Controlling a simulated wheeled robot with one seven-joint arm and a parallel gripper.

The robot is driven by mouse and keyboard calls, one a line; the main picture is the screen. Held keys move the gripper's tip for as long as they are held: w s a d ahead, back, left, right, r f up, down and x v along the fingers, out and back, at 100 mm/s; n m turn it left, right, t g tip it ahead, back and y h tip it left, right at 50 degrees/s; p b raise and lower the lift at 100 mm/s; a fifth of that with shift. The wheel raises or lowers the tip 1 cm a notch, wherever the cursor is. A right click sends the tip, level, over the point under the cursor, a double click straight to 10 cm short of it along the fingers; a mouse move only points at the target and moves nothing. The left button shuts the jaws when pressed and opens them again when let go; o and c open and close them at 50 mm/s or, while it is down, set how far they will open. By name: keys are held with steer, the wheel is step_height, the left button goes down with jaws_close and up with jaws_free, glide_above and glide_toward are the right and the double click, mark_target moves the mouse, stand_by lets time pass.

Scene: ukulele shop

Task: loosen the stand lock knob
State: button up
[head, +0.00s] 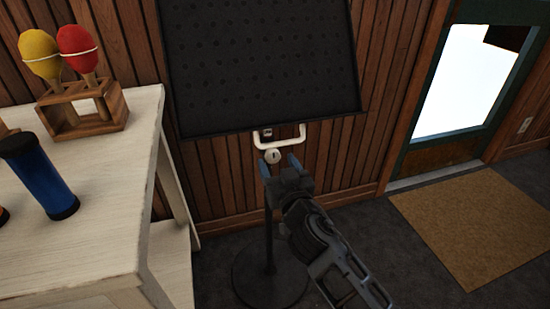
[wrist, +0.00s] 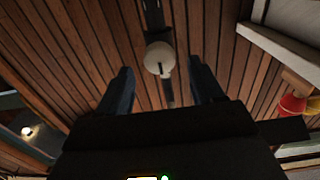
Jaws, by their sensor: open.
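The stand's black perforated panel (head: 262,65) is in front of the wood wall in the head view. Below it are a white handle (head: 280,143) and a round pale knob (head: 272,156). The dark pole runs down to a round base (head: 270,280) on the floor. My gripper (head: 278,164) is open just below the knob in the head view, its blue fingertips to either side. In the wrist view the knob (wrist: 159,58) lies ahead, between and beyond the open fingers (wrist: 160,88). I see no contact with the knob.
A white table (head: 85,170) stands at the left, with a wooden rack (head: 82,108) of a yellow and a red maraca and a blue cylinder (head: 38,175). A tan mat (head: 475,225) lies at the right by a green-framed door. Dark floor between is clear.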

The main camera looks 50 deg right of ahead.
steer(key=shift+x, duration=1.05)
steer(key=c, duration=1)
